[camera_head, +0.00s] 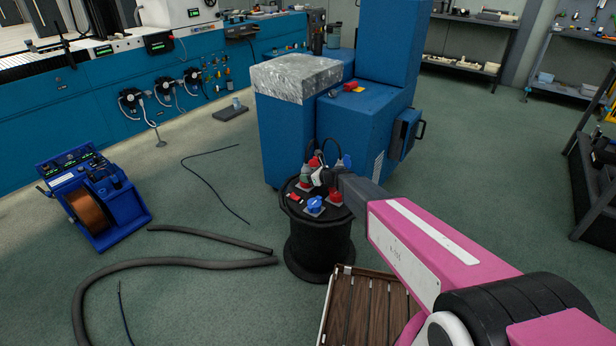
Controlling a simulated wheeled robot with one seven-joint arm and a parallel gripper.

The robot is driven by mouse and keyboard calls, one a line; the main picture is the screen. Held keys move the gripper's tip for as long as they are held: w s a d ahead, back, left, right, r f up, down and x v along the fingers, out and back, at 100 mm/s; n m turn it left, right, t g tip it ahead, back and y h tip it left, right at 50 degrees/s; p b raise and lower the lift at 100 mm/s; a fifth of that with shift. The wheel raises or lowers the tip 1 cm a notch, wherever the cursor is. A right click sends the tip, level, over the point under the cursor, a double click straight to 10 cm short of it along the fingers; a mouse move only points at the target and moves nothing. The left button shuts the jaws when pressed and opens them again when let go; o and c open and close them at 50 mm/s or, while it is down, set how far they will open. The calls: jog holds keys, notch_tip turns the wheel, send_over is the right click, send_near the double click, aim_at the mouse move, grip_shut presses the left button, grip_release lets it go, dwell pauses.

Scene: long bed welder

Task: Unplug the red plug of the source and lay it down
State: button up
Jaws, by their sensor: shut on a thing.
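The source is a black drum-shaped unit (318,245) on the floor, with several red, blue and green plugs or sockets on its top. My gripper (319,176) is over the top of the source, reaching in from the right. It is shut on what seems to be a red plug (315,161), which shows just behind the jaws. The jaws and arm cover much of it, so I cannot tell whether it is still seated. A second red piece (335,197) is just below my gripper. A blue piece (315,204) is at the front of the top.
A blue cabinet (365,130) stands close behind the source. A slatted wooden pallet (370,310) lies in front of it. Thick dark hoses (165,263) lie on the floor to the left, near a blue wire feeder (95,195). Open floor is at the right.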

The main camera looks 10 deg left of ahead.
aim_at(308, 164)
jog(key=shift+r, duration=1.6)
jog(key=shift+r, duration=1.3)
